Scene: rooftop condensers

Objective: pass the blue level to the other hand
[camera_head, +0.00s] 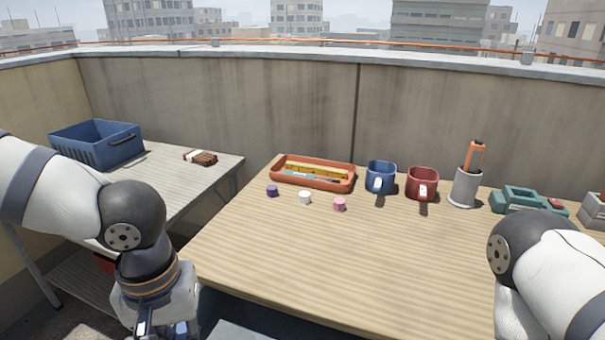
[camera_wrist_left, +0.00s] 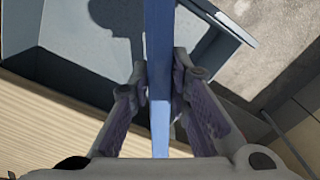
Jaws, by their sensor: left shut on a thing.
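The blue level (camera_wrist_left: 158,45) is a long, narrow blue bar in the left wrist view, running from the top edge down between the fingers. My left gripper (camera_wrist_left: 158,88) is shut on it, with one finger against each side. In the head view my left arm comes down at the lower left, and its gripper is partly cut off by the bottom edge. The level's ends cannot be made out there. My right arm shows at the right of the head view, but its gripper is outside the picture.
The wooden table (camera_head: 300,260) is clear in front. Along its back are an orange tray (camera_head: 347,187), a blue mug (camera_head: 379,177), a red mug (camera_head: 421,184), a grey holder (camera_head: 464,188) and a green case (camera_head: 517,201). A blue crate (camera_head: 97,146) stands on the left side table (camera_head: 170,180).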

